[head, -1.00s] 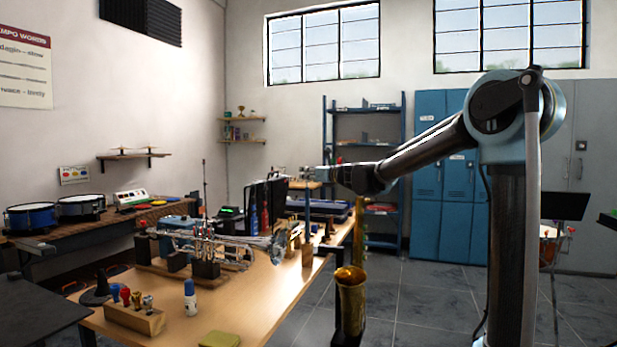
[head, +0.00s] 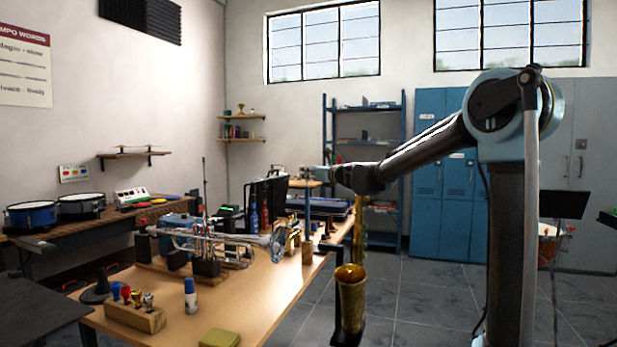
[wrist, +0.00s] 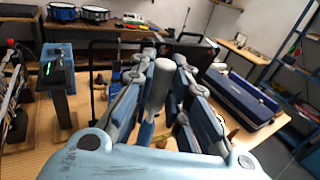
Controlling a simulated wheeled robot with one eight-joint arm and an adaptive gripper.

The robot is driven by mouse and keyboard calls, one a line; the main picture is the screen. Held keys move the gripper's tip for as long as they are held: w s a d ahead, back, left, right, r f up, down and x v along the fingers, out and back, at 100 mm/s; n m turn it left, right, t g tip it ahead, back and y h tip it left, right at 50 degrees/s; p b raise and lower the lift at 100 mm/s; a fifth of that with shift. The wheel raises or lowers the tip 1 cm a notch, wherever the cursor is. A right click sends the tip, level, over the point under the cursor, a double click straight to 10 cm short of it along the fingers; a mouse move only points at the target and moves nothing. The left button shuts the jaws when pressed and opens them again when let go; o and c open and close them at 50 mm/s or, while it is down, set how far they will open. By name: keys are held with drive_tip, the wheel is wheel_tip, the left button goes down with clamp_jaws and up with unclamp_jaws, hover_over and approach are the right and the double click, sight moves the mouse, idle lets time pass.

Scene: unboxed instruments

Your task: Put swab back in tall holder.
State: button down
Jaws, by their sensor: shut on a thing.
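My gripper (wrist: 158,92) is shut on a pale grey rod, which I take to be the swab (wrist: 157,88). The rod stands up between the two fingers, and its lower part is hidden by them. In the head view my gripper (head: 329,178) is small, above the far right part of the table, and the swab cannot be made out clearly there. A short tan cylinder (head: 308,253) stands near the table's right edge and may be the tall holder. I cannot tell whether it is hollow. The gripper is above and apart from it.
A trumpet (head: 225,243) lies on a stand on the wooden table (head: 250,295). A brass saxophone (head: 350,300) stands at the table's right edge. A blue case (wrist: 240,100) lies right of my gripper in the wrist view.

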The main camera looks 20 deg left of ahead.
sight(308, 196)
drive_tip(key=shift+f, duration=4.75)
idle(3.2)
